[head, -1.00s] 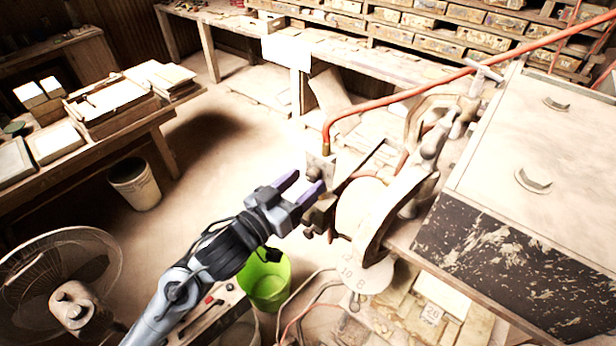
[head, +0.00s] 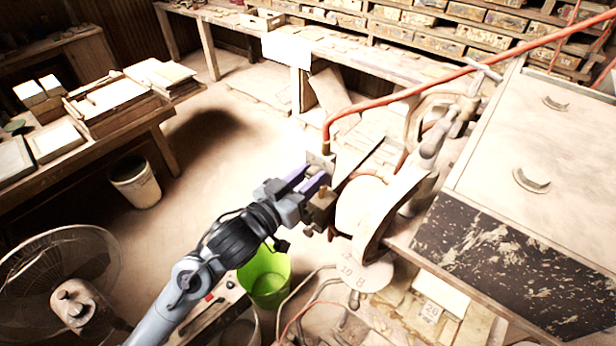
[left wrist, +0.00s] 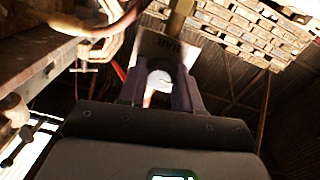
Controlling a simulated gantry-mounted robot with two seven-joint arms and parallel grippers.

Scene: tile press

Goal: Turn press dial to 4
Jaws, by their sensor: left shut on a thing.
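The press (head: 392,212) stands right of centre in the head view, with a small upright plate (head: 319,160) at its left side. In the left wrist view, the plate (left wrist: 161,46) bears the letters BAR, and a round pale dial knob (left wrist: 158,80) with a reddish mark sits in front of it. My left gripper (head: 314,181) has its purple fingers on both sides of the knob, shut on it; the fingers also show in the left wrist view (left wrist: 159,92). In the head view the fingers hide the knob. The mark's setting is unreadable. My right gripper is out of view.
A pale disc (head: 364,274) with numbers including 10 and 8 hangs below the press. A red hose (head: 420,86) runs above the plate. A green bucket (head: 265,277) and a fan (head: 62,285) stand below and left. The middle floor is clear.

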